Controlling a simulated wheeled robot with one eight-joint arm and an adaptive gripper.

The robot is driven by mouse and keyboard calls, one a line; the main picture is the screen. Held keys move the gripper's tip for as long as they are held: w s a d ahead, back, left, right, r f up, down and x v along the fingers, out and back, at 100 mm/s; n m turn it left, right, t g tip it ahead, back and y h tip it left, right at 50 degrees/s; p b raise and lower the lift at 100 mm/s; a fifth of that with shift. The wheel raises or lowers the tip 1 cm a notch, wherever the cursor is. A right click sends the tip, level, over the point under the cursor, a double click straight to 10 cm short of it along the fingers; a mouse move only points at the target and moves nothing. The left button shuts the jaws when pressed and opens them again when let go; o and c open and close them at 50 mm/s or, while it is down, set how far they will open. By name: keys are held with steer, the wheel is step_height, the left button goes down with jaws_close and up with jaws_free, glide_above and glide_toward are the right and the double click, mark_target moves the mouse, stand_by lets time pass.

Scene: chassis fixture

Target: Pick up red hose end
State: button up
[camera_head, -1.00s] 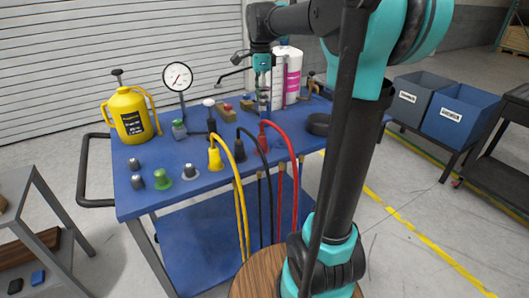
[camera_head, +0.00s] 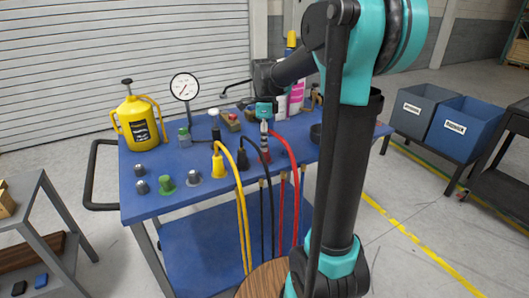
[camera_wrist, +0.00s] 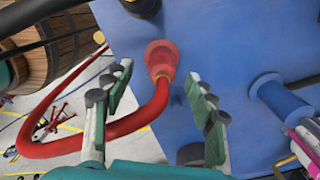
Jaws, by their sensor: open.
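The red hose end (camera_head: 265,156) stands on the blue table top, with its red hose arching to the right and over the front edge. In the wrist view the red hose end (camera_wrist: 160,60) is a flared red fitting just beyond the fingertips. Its hose (camera_wrist: 148,112) bends back between the fingers. My gripper (camera_head: 264,138) points down right at the red hose end and partly hides it. In the wrist view my gripper (camera_wrist: 165,85) is open, one finger on each side of the hose; I cannot tell if either touches it.
The black hose end (camera_head: 242,159) and yellow hose end (camera_head: 219,166) stand to the left. A gauge (camera_head: 185,88) and yellow jug (camera_head: 138,122) are further left. A blue spool-like part (camera_wrist: 275,97) lies right of my gripper. Bare blue table (camera_wrist: 215,50) lies between them.

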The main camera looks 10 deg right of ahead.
steer(key=shift+w+d+f, duration=0.15)
steer(key=shift+f, duration=2.5)
steer(key=shift+c, duration=0.3)
jaws_close()
